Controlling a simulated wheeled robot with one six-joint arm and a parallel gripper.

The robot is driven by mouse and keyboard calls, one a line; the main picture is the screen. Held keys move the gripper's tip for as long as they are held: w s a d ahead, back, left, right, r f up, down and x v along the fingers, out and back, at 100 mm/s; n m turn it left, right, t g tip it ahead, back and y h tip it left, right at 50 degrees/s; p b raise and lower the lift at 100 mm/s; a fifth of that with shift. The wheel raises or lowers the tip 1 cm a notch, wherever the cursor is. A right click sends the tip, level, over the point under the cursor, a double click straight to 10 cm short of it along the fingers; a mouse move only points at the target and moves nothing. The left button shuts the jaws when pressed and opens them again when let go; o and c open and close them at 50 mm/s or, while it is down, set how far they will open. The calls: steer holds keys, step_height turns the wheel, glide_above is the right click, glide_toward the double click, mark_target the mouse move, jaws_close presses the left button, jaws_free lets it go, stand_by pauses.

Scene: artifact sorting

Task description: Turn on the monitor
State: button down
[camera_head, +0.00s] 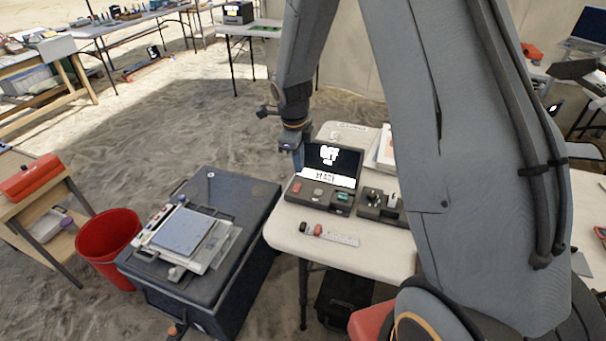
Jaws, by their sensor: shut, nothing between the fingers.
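The monitor (345,158) is a small dark screen at the back of a grey console (331,198) on the white table. White text and a white strip with dark lettering show on the screen; the lettering is too small to read surely. The console's front panel has a red button (297,187) at left, a pale round part in the middle and a green part at right. My gripper (298,166) is shut and empty, pointing down at the screen's left edge, above the red button. Whether its tips touch the console cannot be told.
Right of the console is a dark unit (382,206) with small parts. A white strip with small knobs (330,234) lies in front on the table. A black case (229,267) with a flat device stands left, beside a red bin (107,243). My arm hides the table's right.

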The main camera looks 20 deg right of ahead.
mark_target(300, 184)
steer(key=shift+w+d+f+p, duration=0.15)
steer(key=shift+f+p, duration=0.15)
steer(key=shift+f, duration=0.75)
steer(key=shift+w+d+f+p, duration=0.1)
steer(key=shift+f+p, duration=0.25)
steer(key=shift+f, duration=0.65)
steer(key=shift+w+d+f+p, duration=0.15)
steer(key=shift+f+p, duration=0.15)
steer(key=shift+f, duration=0.75)
steer(key=shift+a, duration=0.15)
